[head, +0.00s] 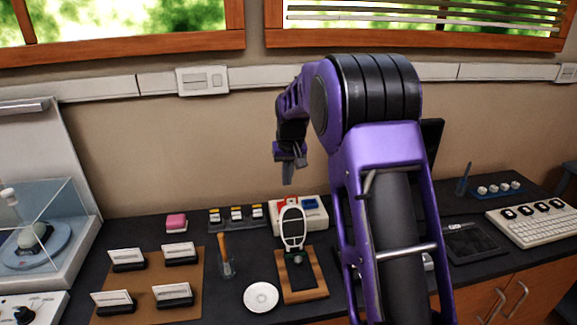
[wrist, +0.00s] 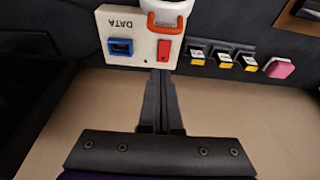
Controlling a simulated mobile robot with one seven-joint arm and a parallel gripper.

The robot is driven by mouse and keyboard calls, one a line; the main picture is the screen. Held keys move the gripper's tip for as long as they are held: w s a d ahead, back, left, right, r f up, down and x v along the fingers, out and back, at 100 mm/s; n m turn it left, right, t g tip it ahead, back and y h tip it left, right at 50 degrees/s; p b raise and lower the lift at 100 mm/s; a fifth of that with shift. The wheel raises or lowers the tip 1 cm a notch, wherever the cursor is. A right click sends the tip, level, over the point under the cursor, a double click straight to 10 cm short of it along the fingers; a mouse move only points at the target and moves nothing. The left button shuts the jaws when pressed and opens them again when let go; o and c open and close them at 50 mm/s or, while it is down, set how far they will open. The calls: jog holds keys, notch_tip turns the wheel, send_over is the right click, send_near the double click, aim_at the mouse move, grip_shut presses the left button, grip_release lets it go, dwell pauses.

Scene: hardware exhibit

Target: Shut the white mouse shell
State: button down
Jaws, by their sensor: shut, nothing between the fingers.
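The white mouse shell (head: 293,228) stands raised and open in the head view, tilted up at the back of its dark base on a wooden board (head: 318,266). Its dark inner face shows toward the head camera. My gripper (head: 288,178) hangs above and behind the shell, fingers pointing down, apart from it. In the wrist view, my gripper (wrist: 162,78) has its fingers together with nothing between them. A white rounded edge at the top of that view is probably the shell, mostly cut off.
A white panel marked DATA (wrist: 131,50) with blue and red parts sits behind the shell. Small switches (head: 236,213), a pink block (head: 176,222), a wooden-handled tool (head: 224,252) and a white dish (head: 261,296) lie left. My arm hides much of the counter to the right.

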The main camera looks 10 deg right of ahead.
jog(key=shift+s+f, duration=0.25)
jog(key=shift+s, duration=0.7)
jog(key=shift+s+f, duration=0.2)
jog(key=shift+s, duration=0.7)
jog(key=shift+b, duration=0.4)
